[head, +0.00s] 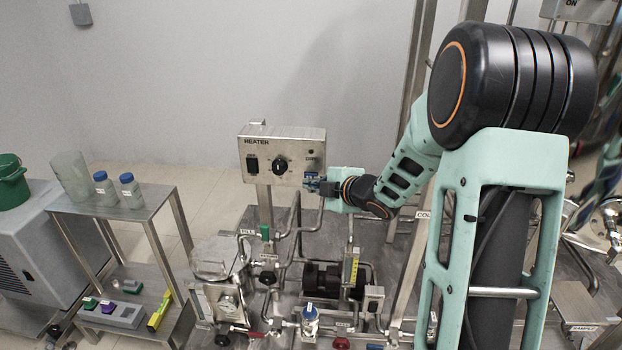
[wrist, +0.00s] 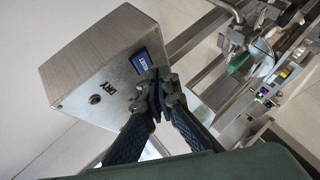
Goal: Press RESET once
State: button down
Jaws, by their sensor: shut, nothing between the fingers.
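The heater box (head: 260,178) is a steel control box on a post, marked HEATER, with a black switch (head: 252,164) and a black knob (head: 280,165). In the wrist view the box (wrist: 100,60) fills the upper left, with a small round lamp (wrist: 95,98) by the word DRY. A blue label reading RESET (wrist: 141,60) sits on its face. My gripper (wrist: 157,77) is shut and empty, its tips right beside the label. The fingertips hide the area just below the label; I cannot tell whether they touch anything. In the head view my gripper (head: 318,184) is at the box's lower right corner.
Pipes, valves and a pump (head: 322,277) stand below the box. A steel side table (head: 135,203) with blue-capped bottles (head: 105,188) is at left. A metal upright (head: 418,75) rises behind my arm. The wall side above the box is clear.

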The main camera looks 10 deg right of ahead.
jog(key=shift+s, duration=0.1)
jog(key=s, duration=0.1)
jog(key=s+a+b, duration=0.1)
jog(key=s, duration=0.2)
jog(key=shift+s+a, duration=0.3)
dwell(0.6)
